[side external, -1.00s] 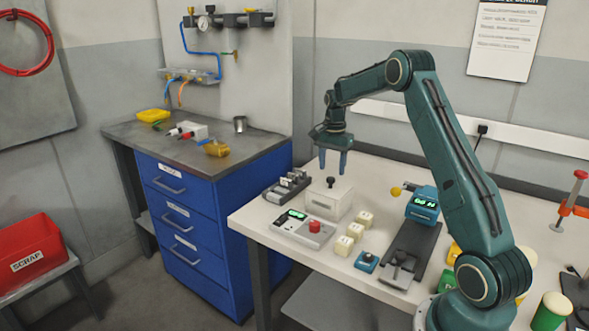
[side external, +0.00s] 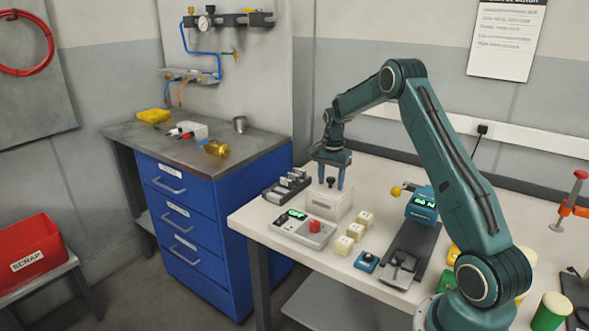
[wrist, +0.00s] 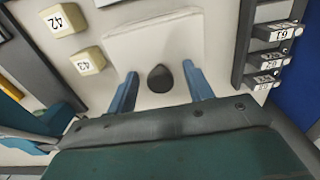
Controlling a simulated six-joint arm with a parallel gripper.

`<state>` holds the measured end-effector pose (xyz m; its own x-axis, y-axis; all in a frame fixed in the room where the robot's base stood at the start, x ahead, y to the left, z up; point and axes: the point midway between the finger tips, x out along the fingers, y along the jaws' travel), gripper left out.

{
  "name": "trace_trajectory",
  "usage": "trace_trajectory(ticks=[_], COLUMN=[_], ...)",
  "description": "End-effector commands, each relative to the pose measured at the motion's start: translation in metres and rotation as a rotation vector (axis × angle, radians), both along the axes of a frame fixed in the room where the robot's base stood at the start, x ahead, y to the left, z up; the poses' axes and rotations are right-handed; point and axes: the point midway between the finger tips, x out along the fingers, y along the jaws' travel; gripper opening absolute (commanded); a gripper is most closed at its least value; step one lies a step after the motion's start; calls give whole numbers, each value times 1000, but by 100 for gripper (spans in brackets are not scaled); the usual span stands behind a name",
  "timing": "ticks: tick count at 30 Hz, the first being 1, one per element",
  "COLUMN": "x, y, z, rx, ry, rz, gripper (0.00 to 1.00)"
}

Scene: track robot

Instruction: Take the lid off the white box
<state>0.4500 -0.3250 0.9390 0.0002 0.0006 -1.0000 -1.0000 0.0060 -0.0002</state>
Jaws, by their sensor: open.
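The white box (side external: 328,206) stands on the pale bench with its lid on. A dark knob (side external: 331,182) rises from the middle of the lid. My gripper (side external: 331,184) is open, pointing down over the lid, with one finger on each side of the knob. In the wrist view, the dark round knob (wrist: 160,78) lies between the two blue fingertips, with a gap on each side, and the white lid (wrist: 155,40) shows beyond it. The lower part of the box is hidden in the wrist view.
A console with a red button (side external: 314,226) sits in front of the box. Several numbered cream blocks (side external: 344,245) stand to its right, and a dark rack (side external: 287,186) with labelled pieces to its left. A teal device (side external: 421,207) stands further right.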

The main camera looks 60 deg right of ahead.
Motion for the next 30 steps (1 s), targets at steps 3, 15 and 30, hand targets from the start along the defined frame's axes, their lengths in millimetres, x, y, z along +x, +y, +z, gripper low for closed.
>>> trace_trajectory(ticks=[3, 15, 30], x=[0, 0, 1], y=[0, 0, 0], z=[0, 0, 8], rx=[0, 0, -2], ry=[0, 0, -2], rz=[0, 0, 0], gripper=[52, 2, 0])
